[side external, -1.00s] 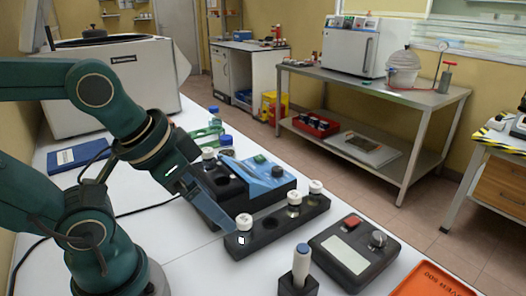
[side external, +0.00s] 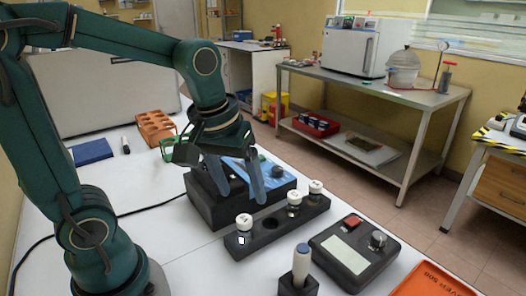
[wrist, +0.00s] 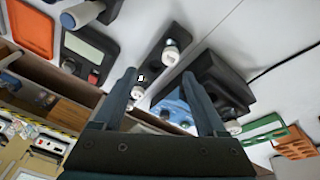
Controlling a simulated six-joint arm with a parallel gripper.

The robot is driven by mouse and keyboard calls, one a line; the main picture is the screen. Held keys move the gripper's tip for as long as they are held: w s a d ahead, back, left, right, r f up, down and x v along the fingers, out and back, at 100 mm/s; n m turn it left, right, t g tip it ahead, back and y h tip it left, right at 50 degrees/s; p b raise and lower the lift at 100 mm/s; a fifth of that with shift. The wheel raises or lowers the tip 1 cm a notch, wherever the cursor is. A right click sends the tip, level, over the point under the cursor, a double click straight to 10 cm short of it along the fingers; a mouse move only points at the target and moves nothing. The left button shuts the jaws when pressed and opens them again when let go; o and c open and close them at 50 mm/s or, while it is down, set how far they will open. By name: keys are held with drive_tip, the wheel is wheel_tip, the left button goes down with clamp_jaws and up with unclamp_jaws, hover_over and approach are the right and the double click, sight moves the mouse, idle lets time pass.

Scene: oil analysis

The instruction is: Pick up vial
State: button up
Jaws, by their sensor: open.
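A black rack (side external: 262,238) holds three upright white-capped vials: a front vial (side external: 244,221), a middle vial (side external: 294,197) and a far vial (side external: 315,187). An empty hole lies between the front and middle vials. My gripper (side external: 241,198) is open and empty. Its fingers point down over the black and blue block (side external: 205,207), just behind the rack. In the wrist view two rack vials show, one beyond the fingertips (wrist: 170,52) and one beside the left finger (wrist: 137,92).
A grey device with a red button (side external: 352,250) and a black holder with a blue-topped pen-like item (side external: 301,265) stand in front. An orange tray (side external: 435,283) lies at front right. An orange rack (side external: 155,127) and blue notebook (side external: 91,151) lie behind. The left front table is clear.

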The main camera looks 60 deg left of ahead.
sight(244, 218)
drive_tip(key=f+g, duration=0.1)
drive_tip(key=w+a+f+n, duration=0.1)
drive_tip(key=f, duration=0.1)
drive_tip(key=w+a+f+g, duration=0.1)
drive_tip(key=f, duration=0.1)
drive_tip(key=shift+n+g, duration=0.3)
drive_tip(key=shift+s+f, duration=0.15)
drive_tip(key=shift+f, duration=2.75)
clamp_jaws()
